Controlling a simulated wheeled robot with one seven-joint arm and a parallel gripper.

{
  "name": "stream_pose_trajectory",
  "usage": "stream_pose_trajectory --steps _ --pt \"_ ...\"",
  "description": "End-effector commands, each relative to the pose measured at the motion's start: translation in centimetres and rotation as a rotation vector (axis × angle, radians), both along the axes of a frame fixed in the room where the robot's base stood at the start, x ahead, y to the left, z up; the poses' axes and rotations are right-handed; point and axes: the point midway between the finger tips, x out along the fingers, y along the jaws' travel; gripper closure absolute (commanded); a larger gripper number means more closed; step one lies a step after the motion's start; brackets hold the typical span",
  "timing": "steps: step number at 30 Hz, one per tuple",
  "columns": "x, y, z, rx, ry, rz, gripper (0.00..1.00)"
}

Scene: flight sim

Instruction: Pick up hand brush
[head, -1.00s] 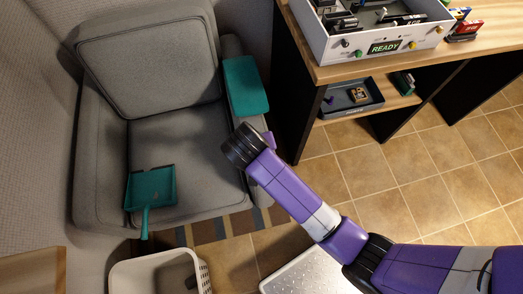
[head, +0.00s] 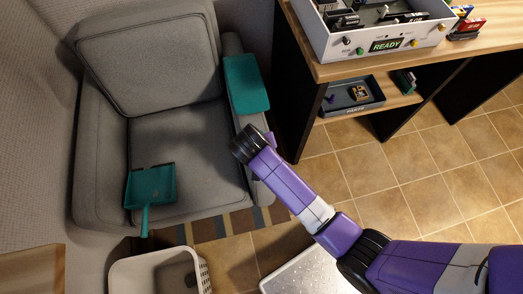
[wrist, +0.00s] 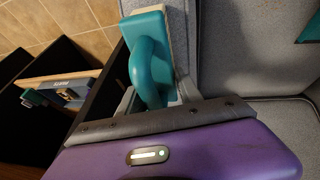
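The hand brush (wrist: 148,50) is teal with an arched handle and a pale beige edge. In the wrist view it lies just beyond my gripper (wrist: 158,100), by the grey armchair. Its handle is between my two fingers, which stand apart on either side with no clear grip on it. In the head view my arm's end is above the front of the chair's right armrest, and my fingers are hidden behind my arm.
A teal dustpan (head: 150,187) lies on the grey armchair seat (head: 185,140). A wooden desk (head: 350,65) with a black side panel stands close on the right. A white basket (head: 150,272) is at the lower left. Tiled floor is clear at right.

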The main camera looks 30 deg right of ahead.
Motion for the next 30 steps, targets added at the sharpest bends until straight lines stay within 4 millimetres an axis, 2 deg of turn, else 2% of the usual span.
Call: stream_pose_trajectory --steps 1,5,6,14,19,23,30 --pt "0.0 0.0 0.0 0.000 0.000 0.000 0.72" --pt "0.0 0.0 0.0 0.000 0.000 0.000 0.98" --pt "0.0 0.0 0.0 0.000 0.000 0.000 1.00" --pt "0.0 0.0 0.1 0.000 0.000 0.000 1.00" --pt "0.1 0.0 1.1 0.000 -0.002 0.001 1.00" --pt "0.1 0.0 3.1 0.001 -0.004 -0.001 1.00" --pt "0.2 0.0 9.6 0.002 -0.008 -0.002 1.00"
